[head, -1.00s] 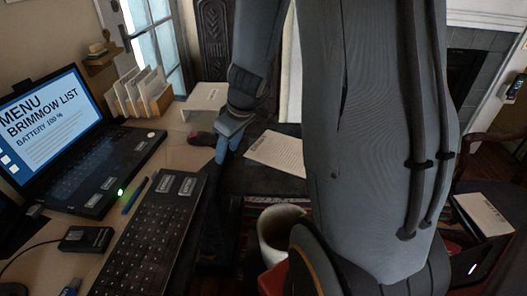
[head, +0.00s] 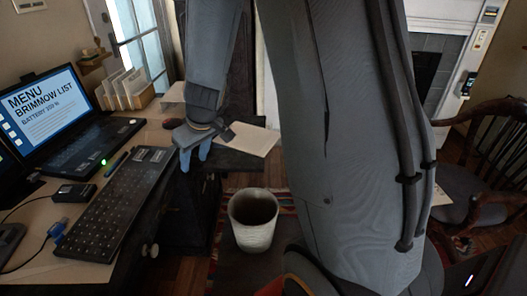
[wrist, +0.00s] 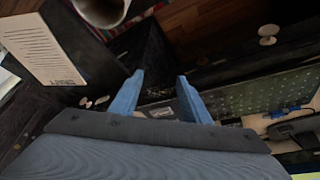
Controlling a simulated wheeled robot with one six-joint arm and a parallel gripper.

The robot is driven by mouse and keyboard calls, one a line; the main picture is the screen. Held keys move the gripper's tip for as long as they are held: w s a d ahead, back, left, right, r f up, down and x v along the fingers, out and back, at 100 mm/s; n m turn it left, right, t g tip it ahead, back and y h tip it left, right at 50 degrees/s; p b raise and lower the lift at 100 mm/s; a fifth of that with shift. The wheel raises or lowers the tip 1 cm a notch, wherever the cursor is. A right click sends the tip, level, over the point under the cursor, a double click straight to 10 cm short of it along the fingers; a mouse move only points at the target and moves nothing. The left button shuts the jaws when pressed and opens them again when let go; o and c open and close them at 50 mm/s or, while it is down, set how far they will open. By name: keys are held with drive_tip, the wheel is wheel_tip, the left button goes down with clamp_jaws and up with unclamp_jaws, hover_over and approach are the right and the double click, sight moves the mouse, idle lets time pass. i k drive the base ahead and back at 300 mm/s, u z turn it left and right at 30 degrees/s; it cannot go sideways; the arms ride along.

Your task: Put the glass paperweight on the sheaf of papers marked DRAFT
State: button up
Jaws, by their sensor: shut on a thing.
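My gripper (head: 196,155) is beside the desk's far right corner, with its blue fingers pointing down. In the wrist view my gripper (wrist: 158,100) has its fingers closed with a gap between them, on something I cannot make out against the dark background. I cannot pick out the glass paperweight in any view. A white printed sheaf (head: 250,138) lies on a dark surface beyond and to the right of my gripper.
A pale bin (head: 253,222) stands on the striped rug below the desk. A wooden chair (head: 490,160) stands at the right.

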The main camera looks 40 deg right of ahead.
sight(248, 137)
drive_tip(key=u, duration=0.1)
drive_tip(key=k, duration=0.35)
drive_tip(key=z, duration=1.05)
drive_tip(key=i, duration=1.35)
drive_tip(key=u, duration=0.9)
